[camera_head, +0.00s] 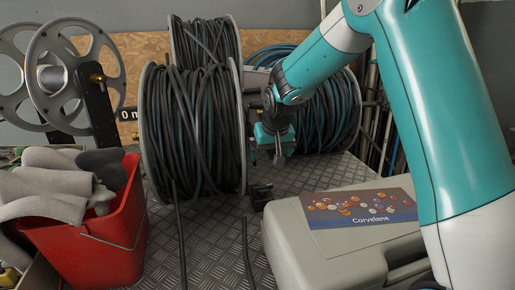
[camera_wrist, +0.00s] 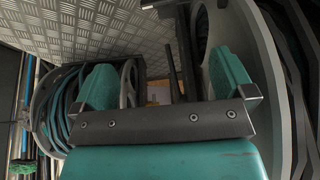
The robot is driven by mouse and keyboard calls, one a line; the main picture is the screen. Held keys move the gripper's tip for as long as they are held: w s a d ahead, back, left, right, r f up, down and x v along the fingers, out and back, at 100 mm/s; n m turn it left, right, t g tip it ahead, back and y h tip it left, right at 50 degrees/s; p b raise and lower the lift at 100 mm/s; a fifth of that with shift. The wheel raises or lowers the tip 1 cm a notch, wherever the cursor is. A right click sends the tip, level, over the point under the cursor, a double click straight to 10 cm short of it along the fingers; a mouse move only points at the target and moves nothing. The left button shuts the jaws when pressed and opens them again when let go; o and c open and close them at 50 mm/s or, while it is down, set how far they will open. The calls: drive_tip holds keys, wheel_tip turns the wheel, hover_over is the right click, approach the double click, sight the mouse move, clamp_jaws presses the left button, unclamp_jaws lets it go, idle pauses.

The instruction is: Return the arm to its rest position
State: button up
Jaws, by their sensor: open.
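My gripper (camera_head: 279,158) hangs at the end of my teal and white arm in the head view, pointing down. It is just right of the front hose reel (camera_head: 195,135) and in front of the right-hand reel with blue-black hose (camera_head: 325,120). Its jaws (camera_wrist: 165,85) are apart in the wrist view, with two teal fingers and nothing seen held between them. My arm reaches in from the right side and hides part of the right-hand reel.
A grey case (camera_head: 290,243) with a Corvelane label lies at the front right, below my arm. A red bucket (camera_head: 95,250) of grey cloths stands at front left. Behind it is an empty metal reel (camera_head: 48,80). Another hose reel (camera_head: 207,42) stands behind. Loose hose ends cross the metal plate (camera_head: 210,240).

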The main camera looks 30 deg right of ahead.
drive_tip(key=s+a, duration=0.1)
drive_tip(key=s, duration=0.6)
drive_tip(key=s+a+n+g, duration=0.1)
drive_tip(key=s+a, duration=0.1)
drive_tip(key=s, duration=0.6)
drive_tip(key=s+a+f+n+y, duration=0.1)
drive_tip(key=s, duration=0.7)
drive_tip(key=shift+s+a+g, duration=0.15)
drive_tip(key=shift+a+g, duration=0.2)
drive_tip(key=shift+g, duration=0.05)
drive_tip(key=s+a+r+n+g+y+p, duration=0.2)
drive_tip(key=s+a+r+n+y+p, duration=0.2)
drive_tip(key=s+a+r+n+p, duration=0.3)
drive_tip(key=s+a+r+p, duration=0.1)
drive_tip(key=s+a+r, duration=0.2)
drive_tip(key=a+r, duration=0.4)
drive_tip(key=shift+a+r+g, duration=0.15)
drive_tip(key=shift+r+g, duration=0.15)
drive_tip(key=shift+r, duration=0.55)
